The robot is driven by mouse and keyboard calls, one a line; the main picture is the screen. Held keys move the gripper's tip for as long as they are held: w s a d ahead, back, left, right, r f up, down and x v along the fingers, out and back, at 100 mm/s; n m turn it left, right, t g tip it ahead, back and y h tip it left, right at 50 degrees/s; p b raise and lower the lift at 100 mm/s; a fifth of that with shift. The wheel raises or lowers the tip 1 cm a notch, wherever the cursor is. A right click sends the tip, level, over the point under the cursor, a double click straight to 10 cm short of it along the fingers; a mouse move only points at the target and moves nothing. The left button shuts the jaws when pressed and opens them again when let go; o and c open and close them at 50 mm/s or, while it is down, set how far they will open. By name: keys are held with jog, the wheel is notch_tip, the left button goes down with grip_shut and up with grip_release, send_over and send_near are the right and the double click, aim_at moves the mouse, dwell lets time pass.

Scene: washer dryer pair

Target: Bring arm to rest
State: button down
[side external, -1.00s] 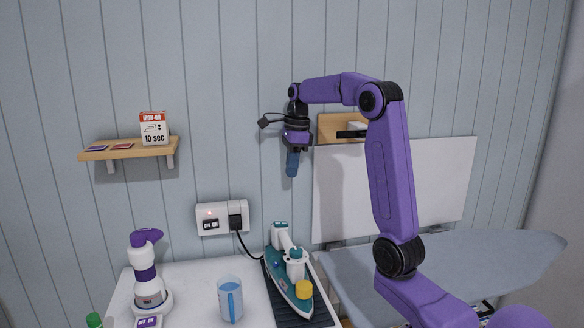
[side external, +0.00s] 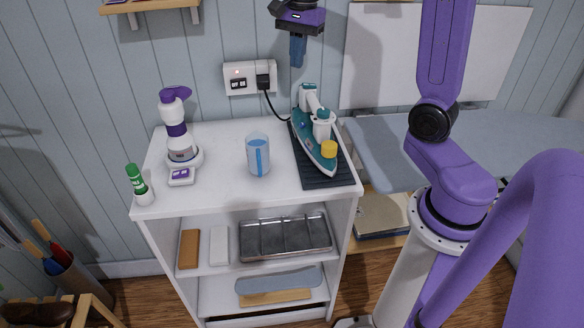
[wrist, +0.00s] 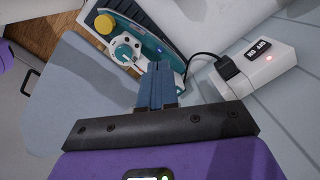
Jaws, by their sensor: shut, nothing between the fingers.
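My gripper (side external: 298,52) hangs fingers-down near the wall, above and behind the iron, at the top of the side view. Its blue fingers are together with nothing between them; they also show in the wrist view (wrist: 157,88). The teal and white iron (side external: 318,135) with a yellow cap lies on a dark ribbed mat (side external: 330,180) on the white shelf unit's top (side external: 220,195). The gripper is apart from the iron. Most of my upper forearm is cut off by the top of the side view.
A measuring jug (side external: 258,155), a purple and white sprayer (side external: 178,130) and a green-capped bottle (side external: 138,184) stand on the top. A wall socket (side external: 240,78) feeds a black cord. An ironing board (side external: 400,150) is at right. A wooden shelf (side external: 150,5) is on the wall.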

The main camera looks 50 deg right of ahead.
jog(key=s+a+f+n, duration=0.2)
jog(key=s+a+n, duration=0.4)
jog(key=n, duration=0.1)
jog(key=s+a+f+n, duration=0.3)
jog(key=s+a+n, duration=0.3)
jog(key=n, duration=0.1)
jog(key=s+f+n, duration=0.4)
jog(key=s+n, duration=0.9)
jog(key=n, duration=0.1)
jog(key=w+a+r+m, duration=0.1)
jog(key=w+r+m, duration=0.3)
jog(key=w+m, duration=0.55)
notch_tip(320, 180, up, 8)
jog(key=f+m, duration=0.1)
jog(key=m, duration=2.9)
send_over(306, 85)
jog(key=s+d, duration=0.2)
jog(key=shift+n+t+y, duration=0.25)
jog(key=shift+t+y, duration=0.15)
jog(key=f, duration=0.4)
jog(key=w+a+f, duration=0.1)
jog(key=f, duration=0.7)
jog(key=shift+w+a+f, duration=0.3)
jog(key=shift+w+f, duration=0.05)
jog(key=shift+w, duration=0.05)
